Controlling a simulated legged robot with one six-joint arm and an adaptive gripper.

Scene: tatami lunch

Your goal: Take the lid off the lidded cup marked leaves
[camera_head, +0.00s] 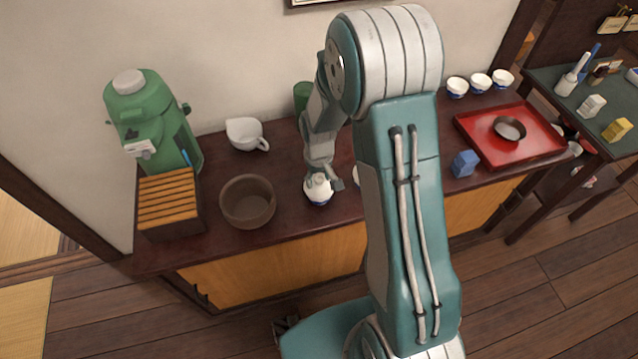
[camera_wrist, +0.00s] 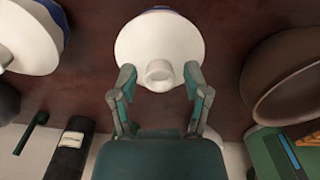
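A white lidded cup (camera_head: 319,192) with some blue low on it stands on the dark wooden counter, below my gripper (camera_head: 322,180). In the wrist view its round white lid (camera_wrist: 160,45) and short knob (camera_wrist: 159,72) show from above. My gripper (camera_wrist: 159,80) is open, with one finger on each side of the knob and a gap to both. A second white vessel (camera_wrist: 28,38) shows at the upper left of the wrist view. In the head view my arm hides most of it (camera_head: 356,177). No leaf mark can be made out on either.
A brown bowl (camera_head: 248,203) stands close left of the cup. A white spouted pot (camera_head: 246,134), a green dispenser (camera_head: 150,115) and a slatted wooden box (camera_head: 168,204) are farther left. Right of my arm are a blue block (camera_head: 465,163) and a red tray (camera_head: 483,148).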

